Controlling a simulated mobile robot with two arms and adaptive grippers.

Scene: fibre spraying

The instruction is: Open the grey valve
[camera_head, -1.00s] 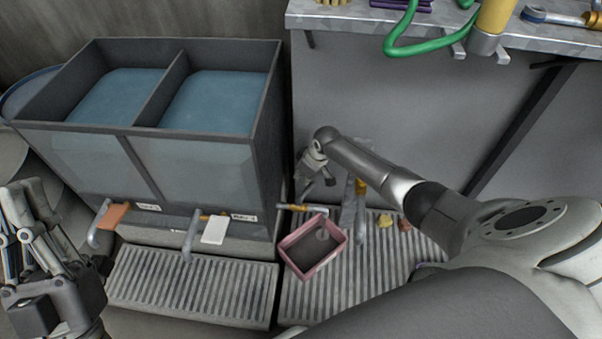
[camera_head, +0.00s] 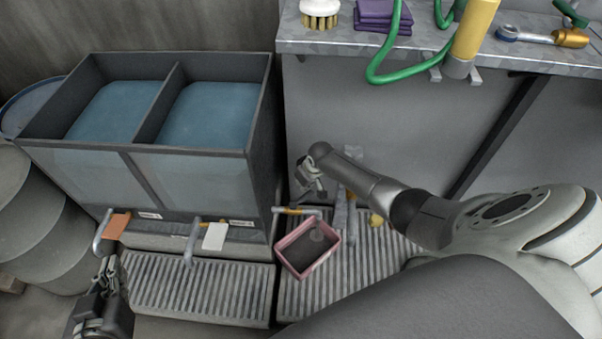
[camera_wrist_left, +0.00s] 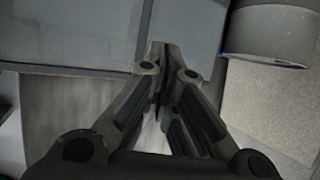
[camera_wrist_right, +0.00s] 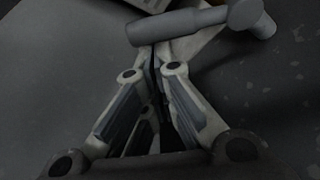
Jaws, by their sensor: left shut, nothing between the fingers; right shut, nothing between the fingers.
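A tap with a flat pale grey-white handle (camera_head: 214,236) sits low on the front of the right tank, its spout hanging at the handle's left. A tap with an orange handle (camera_head: 117,227) is on the left tank. My left gripper (camera_head: 110,268) is shut and empty, low in front of the orange-handled tap; its shut fingers show in the left wrist view (camera_wrist_left: 167,52). My right gripper (camera_head: 318,190) is shut and empty, above a brass-coloured pipe piece (camera_head: 297,211). In the right wrist view, a grey T-shaped pipe (camera_wrist_right: 190,25) lies just beyond its fingertips (camera_wrist_right: 154,58). I cannot tell which tap that is.
A pink-rimmed bin (camera_head: 307,262) stands on the right grating (camera_head: 350,270); another grating (camera_head: 195,290) lies below the tanks. Barrels (camera_head: 45,215) stand at the left. A bench (camera_head: 320,42) with a green hose (camera_head: 385,75) is behind.

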